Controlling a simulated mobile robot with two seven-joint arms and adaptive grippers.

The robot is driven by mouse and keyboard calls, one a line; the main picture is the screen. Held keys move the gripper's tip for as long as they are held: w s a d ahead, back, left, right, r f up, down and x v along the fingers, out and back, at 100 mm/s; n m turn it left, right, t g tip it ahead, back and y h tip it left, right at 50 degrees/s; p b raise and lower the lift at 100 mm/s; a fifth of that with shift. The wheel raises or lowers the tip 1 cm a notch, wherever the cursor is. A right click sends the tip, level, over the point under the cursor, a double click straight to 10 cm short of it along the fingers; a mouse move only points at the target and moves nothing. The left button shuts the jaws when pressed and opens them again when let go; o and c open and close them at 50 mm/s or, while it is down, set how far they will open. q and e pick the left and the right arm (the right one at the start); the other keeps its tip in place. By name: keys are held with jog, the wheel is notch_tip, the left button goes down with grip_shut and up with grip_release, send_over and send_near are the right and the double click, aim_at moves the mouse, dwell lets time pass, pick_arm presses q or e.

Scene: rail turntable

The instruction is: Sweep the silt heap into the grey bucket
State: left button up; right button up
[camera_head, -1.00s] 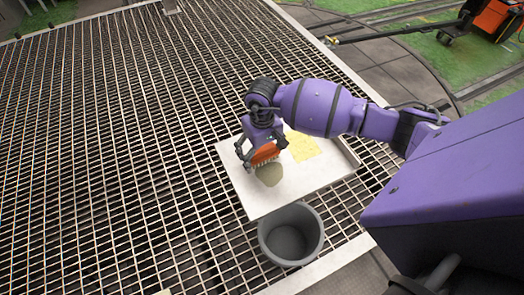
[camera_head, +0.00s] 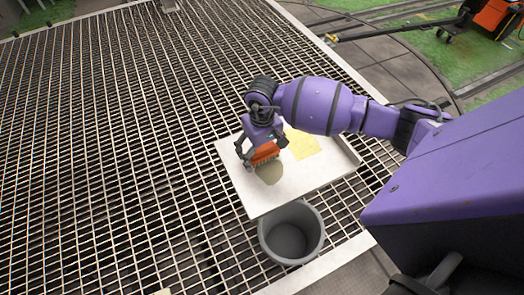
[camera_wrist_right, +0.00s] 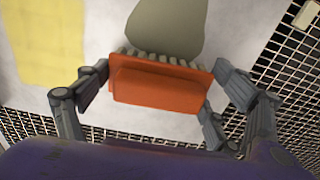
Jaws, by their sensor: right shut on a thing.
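The silt heap (camera_head: 270,173) is a grey-green patch on a white board (camera_head: 262,203). It also shows in the right wrist view (camera_wrist_right: 167,28). My right gripper (camera_head: 255,157) is shut on an orange brush (camera_head: 265,152) with pale bristles. In the right wrist view the brush (camera_wrist_right: 158,88) lies between the fingers, its bristles at the near edge of the heap. The grey bucket (camera_head: 291,233) stands below the board's near edge, and its visible inside looks empty. My left gripper is not in view.
A yellow patch (camera_head: 302,145) lies on the board right of the brush. The board has a raised rim on its right side. A metal grating (camera_head: 120,150) spreads around it. An orange machine (camera_head: 493,16) stands far off at the top right.

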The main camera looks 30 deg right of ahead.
aim_at(280, 187)
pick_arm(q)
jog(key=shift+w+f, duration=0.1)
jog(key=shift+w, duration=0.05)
pick_arm(e)
jog(key=shift+f, duration=0.3)
jog(key=shift+s, duration=0.1)
jog(key=shift+s+r, duration=0.15)
jog(key=shift+s, duration=1.4)
jog(key=shift+s+p, duration=0.55)
jog(key=shift+s, duration=1.3)
jog(key=shift+s+a+f+p, duration=0.1)
jog(key=shift+s+p, duration=0.05)
jog(key=shift+s, duration=0.8)
jog(key=shift+s+f+p, duration=0.1)
jog(key=shift+s+p, duration=0.05)
jog(key=shift+s, duration=0.75)
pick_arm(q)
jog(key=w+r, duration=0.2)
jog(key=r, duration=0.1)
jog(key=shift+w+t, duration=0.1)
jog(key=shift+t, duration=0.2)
pick_arm(e)
jog(key=shift+s, duration=0.25)
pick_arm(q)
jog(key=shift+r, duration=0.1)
